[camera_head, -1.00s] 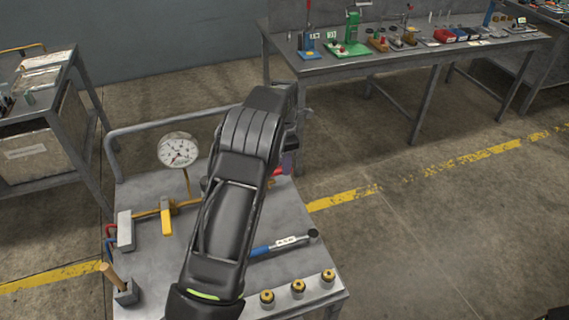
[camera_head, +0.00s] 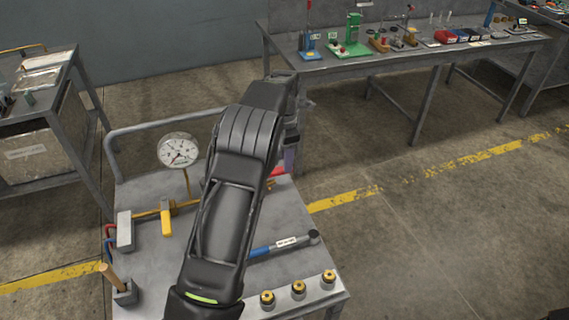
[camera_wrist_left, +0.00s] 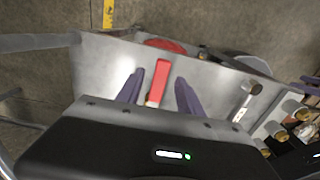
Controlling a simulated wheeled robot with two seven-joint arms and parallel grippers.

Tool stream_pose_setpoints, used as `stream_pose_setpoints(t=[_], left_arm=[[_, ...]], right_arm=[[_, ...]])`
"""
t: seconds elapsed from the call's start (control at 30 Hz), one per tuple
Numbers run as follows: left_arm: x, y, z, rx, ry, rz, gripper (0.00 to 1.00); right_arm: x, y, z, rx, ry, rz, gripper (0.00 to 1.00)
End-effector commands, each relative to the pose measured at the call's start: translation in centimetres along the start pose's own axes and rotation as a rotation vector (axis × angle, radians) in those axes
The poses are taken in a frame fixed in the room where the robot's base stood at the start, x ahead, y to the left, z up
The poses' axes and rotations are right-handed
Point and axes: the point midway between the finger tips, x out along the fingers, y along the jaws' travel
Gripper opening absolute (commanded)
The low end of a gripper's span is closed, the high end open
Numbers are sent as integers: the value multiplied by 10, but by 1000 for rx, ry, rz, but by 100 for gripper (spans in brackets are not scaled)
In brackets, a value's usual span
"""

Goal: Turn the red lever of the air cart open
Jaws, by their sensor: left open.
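The red lever (camera_wrist_left: 158,82) shows in the left wrist view between the two purple fingers of my left gripper (camera_wrist_left: 159,78). The fingers are open, with a gap on each side of the lever. In the head view, only a small part of the red lever (camera_head: 279,171) shows beside my left gripper (camera_head: 290,159); my dark arm hides much of that area. The grey air cart (camera_head: 145,262) bears a round dial gauge (camera_head: 178,150) and a yellow lever (camera_head: 166,217) on a brass pipe.
A blue-handled tool (camera_head: 285,244) lies on the cart, and several brass fittings (camera_head: 298,289) stand along its front edge. A wooden-handled tool (camera_head: 112,277) is at the left corner. A workbench (camera_head: 345,67) stands behind, with clear floor to the right. A red round part (camera_wrist_left: 166,46) lies beyond the lever.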

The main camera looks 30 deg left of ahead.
Motion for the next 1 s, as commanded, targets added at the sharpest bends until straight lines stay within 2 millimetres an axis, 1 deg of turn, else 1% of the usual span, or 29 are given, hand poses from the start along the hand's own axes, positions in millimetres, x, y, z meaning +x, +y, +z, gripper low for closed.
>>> stream_pose_setpoints(t=[0.2,0.37,0.47,1.0], left_arm=[[-36,1,1,-1,-4,3,44],[-52,1,0,-1,-2,3,44],[-54,0,0,-2,-1,2,44],[-54,0,0,-1,-1,1,44]], right_arm=[[6,2,-1,-1,2,-2,61],[7,2,-1,-2,2,-3,61],[7,2,-1,-2,2,-3,61],[7,2,-1,-2,2,-3,61]])
